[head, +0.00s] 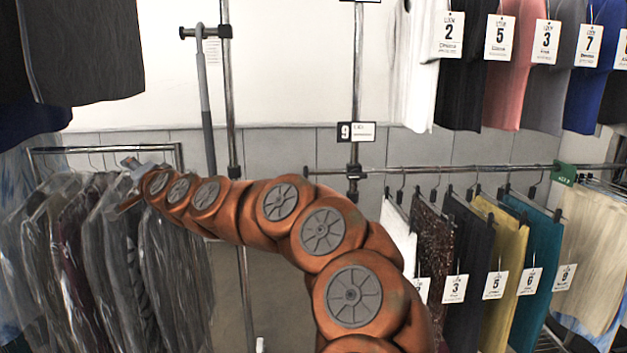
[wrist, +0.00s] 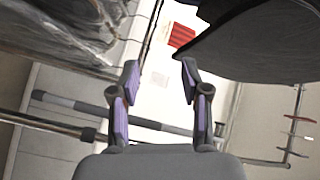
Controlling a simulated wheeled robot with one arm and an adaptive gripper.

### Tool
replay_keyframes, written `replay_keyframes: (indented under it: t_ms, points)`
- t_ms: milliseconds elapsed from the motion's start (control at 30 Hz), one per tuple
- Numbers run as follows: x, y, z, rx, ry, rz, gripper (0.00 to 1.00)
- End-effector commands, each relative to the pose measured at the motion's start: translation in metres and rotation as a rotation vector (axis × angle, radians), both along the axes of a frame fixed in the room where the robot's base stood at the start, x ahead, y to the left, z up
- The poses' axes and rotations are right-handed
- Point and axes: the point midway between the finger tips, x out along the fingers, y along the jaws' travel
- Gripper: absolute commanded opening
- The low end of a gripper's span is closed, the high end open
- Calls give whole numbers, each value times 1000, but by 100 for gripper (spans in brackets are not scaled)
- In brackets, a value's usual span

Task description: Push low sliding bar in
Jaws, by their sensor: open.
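A low metal bar (head: 375,170) runs right from an upright post, with skirts and trousers hanging from it. Another low rail (head: 105,149) at the left carries bagged garments. I cannot tell for sure which one is the sliding bar. My gripper (head: 130,182) is small at the end of my outstretched arm in the head view, in front of the bagged garments and well left of the right-hand bar. In the wrist view my gripper (wrist: 158,84) is open and its fingers hold nothing. A grey pole (wrist: 75,104) passes behind the fingers there.
Bagged garments (head: 95,250) hang close by my gripper; they also show in the wrist view (wrist: 65,35). Upright posts (head: 229,100) and a hanging grey-handled pole (head: 206,90) stand near my arm. Numbered clothes (head: 510,65) hang upper right. A dark garment (wrist: 265,40) hangs close in the wrist view.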

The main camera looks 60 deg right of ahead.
Motion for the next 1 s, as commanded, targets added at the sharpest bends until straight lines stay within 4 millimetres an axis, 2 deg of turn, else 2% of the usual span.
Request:
replay_keyframes:
  t_ms: [33, 133, 167, 200, 300, 400, 500, 633, 767, 1000]
  points:
    - [4, -50, -7, 57, -56, -108, 46]
    - [-8, -149, -14, 153, -175, -336, 46]
    - [-14, -177, -20, 177, -206, -404, 46]
    - [-27, -215, -28, 204, -247, -498, 46]
    - [-66, -293, -51, 252, -336, -706, 46]
    - [-107, -349, -75, 273, -402, -876, 46]
    - [-140, -383, -93, 281, -448, -997, 46]
    - [-165, -405, -104, 279, -481, -1081, 46]
    - [-171, -413, -106, 277, -488, -1104, 46]
    - [-166, -426, -103, 277, -485, -1100, 46]
